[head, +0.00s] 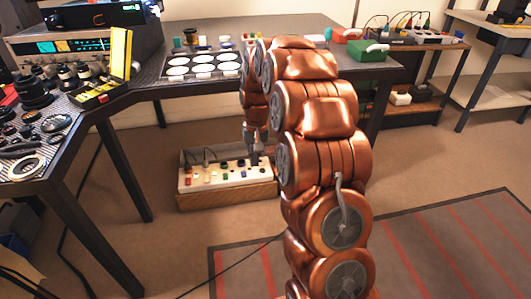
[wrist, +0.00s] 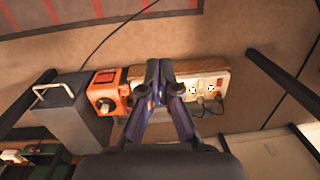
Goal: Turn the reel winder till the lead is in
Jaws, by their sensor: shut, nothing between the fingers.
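In the wrist view an orange housing (wrist: 104,94) with a pale round knob on its face lies left of my fingers; it looks like the reel winder, though I cannot be sure. A thin black lead (wrist: 118,28) runs over the floor from near that housing to the top edge. My gripper (wrist: 160,66) is shut and empty, in front of the edge of a white socket strip (wrist: 205,88), apart from the orange housing. In the head view my gripper (head: 254,158) is low, over the socket box (head: 228,200) under the table. My arm hides the orange housing there.
A grey box with a handle (wrist: 72,108) stands left of the orange housing. The dark table (head: 205,92) with a lens tray overhangs the socket box. A striped mat (head: 430,250) lies at the right, and the lead (head: 230,267) crosses the floor in front.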

